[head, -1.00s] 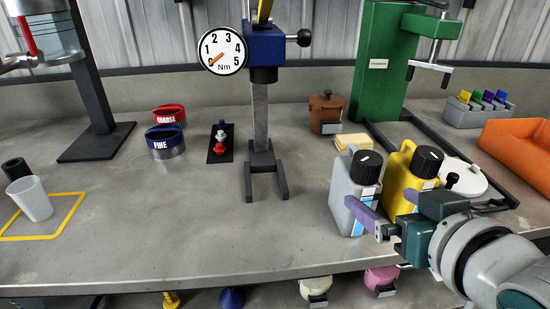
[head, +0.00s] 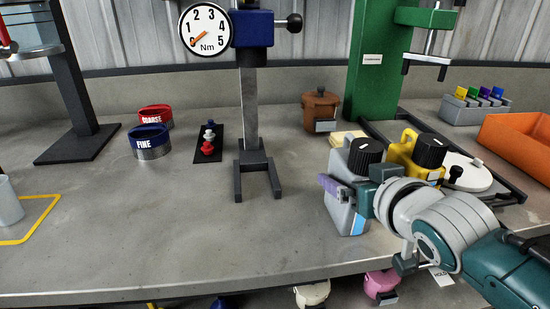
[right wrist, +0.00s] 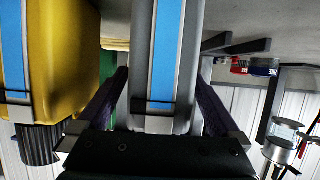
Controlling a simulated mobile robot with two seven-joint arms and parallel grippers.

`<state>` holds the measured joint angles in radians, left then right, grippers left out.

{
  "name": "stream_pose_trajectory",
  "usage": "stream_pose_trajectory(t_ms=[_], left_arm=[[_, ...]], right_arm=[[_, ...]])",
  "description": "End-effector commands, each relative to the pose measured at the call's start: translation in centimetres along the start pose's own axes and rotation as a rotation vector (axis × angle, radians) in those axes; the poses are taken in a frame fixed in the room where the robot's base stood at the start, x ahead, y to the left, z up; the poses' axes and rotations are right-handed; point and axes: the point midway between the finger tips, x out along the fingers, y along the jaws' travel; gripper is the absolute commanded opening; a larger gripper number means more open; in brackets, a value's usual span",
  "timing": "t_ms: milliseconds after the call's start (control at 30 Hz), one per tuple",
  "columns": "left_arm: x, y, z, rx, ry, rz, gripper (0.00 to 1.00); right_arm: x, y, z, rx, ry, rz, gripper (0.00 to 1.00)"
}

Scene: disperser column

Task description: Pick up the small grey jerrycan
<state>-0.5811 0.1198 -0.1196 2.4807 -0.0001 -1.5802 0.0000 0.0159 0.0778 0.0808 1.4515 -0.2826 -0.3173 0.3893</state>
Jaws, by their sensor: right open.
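The small grey jerrycan (head: 344,218) with a black cap and blue stripe stands upright on the bench, right of centre in the head view. My right gripper (head: 340,188) is level with its body, and one purple finger shows across its front. In the right wrist view the grey jerrycan (right wrist: 143,60) appears upside down between the two open fingers of my right gripper (right wrist: 164,80). Narrow gaps seem to show at its sides; contact cannot be told. The far finger is hidden in the head view. My left gripper is not in view.
A yellow jerrycan (head: 402,153) stands close beside the grey one; it also shows in the right wrist view (right wrist: 60,60). A fork-footed stand (head: 250,130) is to the left, with clear bench between.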

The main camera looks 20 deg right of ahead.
Motion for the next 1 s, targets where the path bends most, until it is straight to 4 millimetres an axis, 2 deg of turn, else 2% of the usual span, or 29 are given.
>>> stream_pose_trajectory(t_ms=[233,1000], left_arm=[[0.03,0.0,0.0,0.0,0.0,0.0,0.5],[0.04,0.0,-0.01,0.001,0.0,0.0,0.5]], right_arm=[[0.18,0.0,-0.02,-0.001,0.0,0.0,1.0],[0.15,-0.01,0.0,0.0,0.0,0.0,0.13]])
